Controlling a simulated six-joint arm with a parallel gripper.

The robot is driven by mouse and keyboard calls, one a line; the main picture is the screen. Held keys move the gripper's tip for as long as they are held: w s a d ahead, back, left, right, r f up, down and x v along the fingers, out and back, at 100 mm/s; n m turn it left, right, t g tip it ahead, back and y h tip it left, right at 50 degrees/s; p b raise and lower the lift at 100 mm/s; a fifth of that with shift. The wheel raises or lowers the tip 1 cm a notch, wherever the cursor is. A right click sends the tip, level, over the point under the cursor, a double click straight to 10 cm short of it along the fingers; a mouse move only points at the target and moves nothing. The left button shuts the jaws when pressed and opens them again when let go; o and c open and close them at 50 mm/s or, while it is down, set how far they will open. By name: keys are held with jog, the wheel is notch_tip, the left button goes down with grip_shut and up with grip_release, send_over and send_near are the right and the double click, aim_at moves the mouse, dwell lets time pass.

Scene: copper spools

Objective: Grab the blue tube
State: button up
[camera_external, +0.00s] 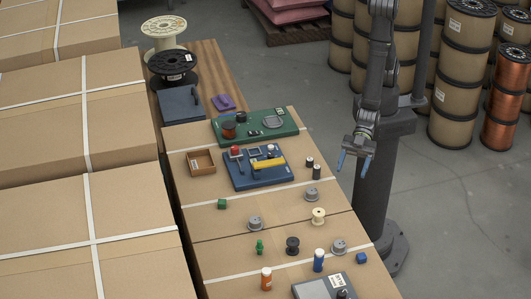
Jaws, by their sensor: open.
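The blue tube (318,260) stands upright near the front of the cardboard-covered table, with a whitish top. A grey spool (339,247) is close to its right, and a dark spool (292,245) is to its left. My gripper (353,168) hangs at the table's right side, pointing down with its blue-tipped fingers apart. It is empty and well away from the blue tube, farther back and higher. Nothing hides the tube.
A small blue cube (361,258) lies right of the tube. An orange tube (266,279) and a grey device (318,289) are in front. A cream spool (318,216) and a green figure-like piece (260,247) stand nearby. Large cardboard boxes (85,235) line the left side.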

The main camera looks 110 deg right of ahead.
jog(key=shift+c, duration=0.8)
jog(key=m+g+h, duration=0.1)
jog(key=g+h, duration=0.4)
jog(key=h, duration=0.3)
send_near(324, 269)
jog(key=f, duration=0.4)
jog(key=w+f, duration=0.1)
jog(key=f, duration=0.1)
jog(key=shift+d+f, duration=0.2)
jog(key=shift+f, duration=0.1)
jog(key=shift+a+x, duration=0.2)
jog(key=shift+x, duration=1.1)
jog(key=shift+a+x, duration=0.15)
jog(key=shift+x, duration=1.1)
jog(key=shift+s, duration=0.1)
